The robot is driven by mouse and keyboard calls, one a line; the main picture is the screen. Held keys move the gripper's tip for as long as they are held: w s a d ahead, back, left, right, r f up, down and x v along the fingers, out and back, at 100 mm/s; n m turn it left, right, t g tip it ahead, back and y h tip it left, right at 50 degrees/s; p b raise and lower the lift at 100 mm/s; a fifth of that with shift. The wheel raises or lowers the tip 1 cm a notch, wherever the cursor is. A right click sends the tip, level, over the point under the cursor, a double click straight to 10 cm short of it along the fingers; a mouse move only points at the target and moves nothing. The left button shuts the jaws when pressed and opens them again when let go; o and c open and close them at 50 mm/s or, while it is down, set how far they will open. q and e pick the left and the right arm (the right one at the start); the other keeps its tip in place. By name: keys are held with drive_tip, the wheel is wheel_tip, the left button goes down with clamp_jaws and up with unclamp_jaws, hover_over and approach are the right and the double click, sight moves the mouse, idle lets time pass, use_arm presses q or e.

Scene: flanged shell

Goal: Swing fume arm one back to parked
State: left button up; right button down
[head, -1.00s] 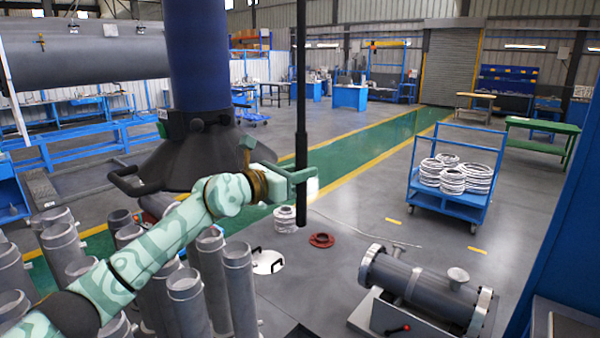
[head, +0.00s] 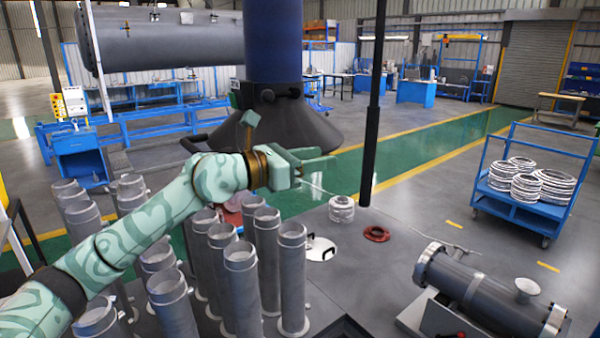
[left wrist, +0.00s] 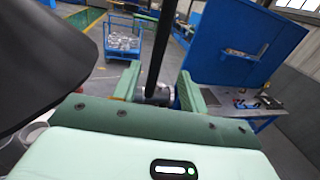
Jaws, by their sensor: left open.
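A fume arm with a thick blue hose (head: 272,40) and a wide black hood (head: 285,125) hangs behind my left arm; I see no label naming it as one. A black loop handle (head: 194,144) sticks out from the hood's left side. The hood also fills the upper left of the left wrist view (left wrist: 40,60). My left gripper (head: 322,162) is open and empty, in front of the hood's right side in the head view. In the left wrist view the pole (left wrist: 160,45) shows between the fingers.
Several grey flanged pipes (head: 240,285) stand below my left arm. A grey flanged shell (head: 485,285) lies at the lower right. A blue cart (head: 525,205) with white coils stands at the right. Floor between shell and pipes holds a red ring (head: 377,233).

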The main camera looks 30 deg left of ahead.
use_arm(q)
drive_tip(key=b+v, duration=0.1)
drive_tip(key=v, duration=0.2)
drive_tip(key=shift+s+a, duration=0.1)
drive_tip(key=shift+s, duration=0.1)
